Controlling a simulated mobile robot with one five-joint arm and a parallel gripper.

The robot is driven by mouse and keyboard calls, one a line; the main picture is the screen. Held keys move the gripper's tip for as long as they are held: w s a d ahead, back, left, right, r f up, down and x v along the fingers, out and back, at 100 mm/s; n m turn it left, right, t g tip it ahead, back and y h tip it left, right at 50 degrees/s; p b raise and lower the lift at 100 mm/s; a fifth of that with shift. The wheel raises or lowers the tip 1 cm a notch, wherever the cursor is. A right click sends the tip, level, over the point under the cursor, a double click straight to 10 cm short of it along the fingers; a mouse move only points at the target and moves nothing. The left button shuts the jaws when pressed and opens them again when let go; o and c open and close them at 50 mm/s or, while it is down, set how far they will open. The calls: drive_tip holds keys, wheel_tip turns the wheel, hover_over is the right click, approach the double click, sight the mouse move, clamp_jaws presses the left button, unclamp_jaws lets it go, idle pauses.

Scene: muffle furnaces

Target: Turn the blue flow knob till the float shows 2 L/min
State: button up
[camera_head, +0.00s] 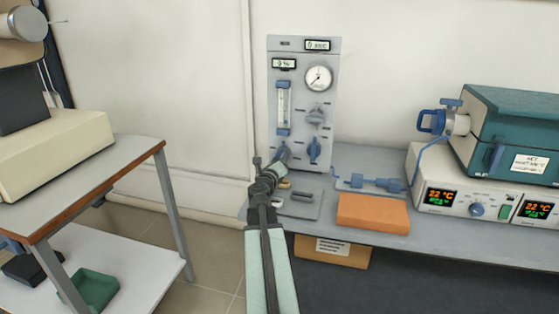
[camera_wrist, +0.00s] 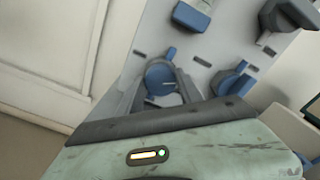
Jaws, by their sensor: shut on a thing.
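The blue flow knob (camera_wrist: 161,80) is on the lower left of the grey gas panel (camera_head: 300,140), below the flow tube (camera_head: 283,104). In the wrist view my gripper (camera_wrist: 160,88) has a finger on each side of the knob and is shut on it. In the head view my gripper (camera_head: 277,164) reaches the panel from below and hides most of the knob. The flow tube stands upright with blue end fittings. The float's height and the scale marks are too small to read.
A round gauge (camera_head: 318,78) and a second blue knob (camera_head: 314,150) are on the panel, right of the tube and the held knob. An orange block (camera_head: 373,213) lies on the bench, with the teal furnace (camera_head: 505,130) farther right. A side table (camera_head: 85,185) stands left.

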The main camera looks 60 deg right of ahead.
idle(0.3)
drive_tip(key=o, duration=1.4)
drive_tip(key=shift+a, duration=0.1)
